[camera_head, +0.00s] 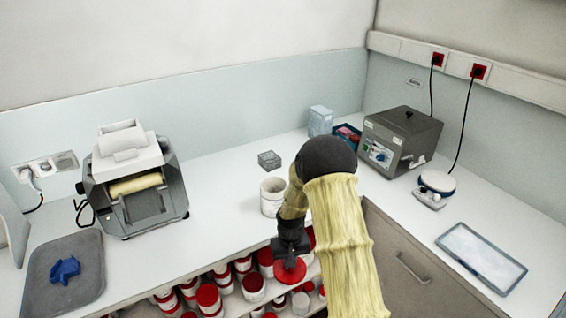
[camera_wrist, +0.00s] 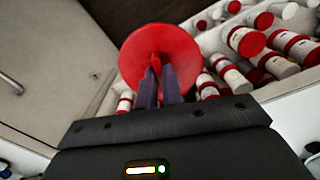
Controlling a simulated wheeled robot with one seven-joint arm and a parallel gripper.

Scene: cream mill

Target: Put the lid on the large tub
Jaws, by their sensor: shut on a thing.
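A round red lid (camera_head: 288,270) is held by my gripper (camera_head: 290,258) just in front of the counter's front edge. In the wrist view the red lid (camera_wrist: 160,58) shows flat side on. The fingertips of my gripper (camera_wrist: 161,78) are shut on a small tab at its middle. A white open tub (camera_head: 271,197) stands upright on the counter, behind and a little left of the lid in the head view. No lid is on the tub, and part of its right side is close to my arm.
Shelves below the counter hold several white tubs with red lids (camera_head: 208,297). A mill (camera_head: 133,180) stands at left, beside a grey tray (camera_head: 85,250) with a blue cloth. A small grey box (camera_head: 269,160) is behind the tub. A grey device (camera_head: 402,140) stands at right.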

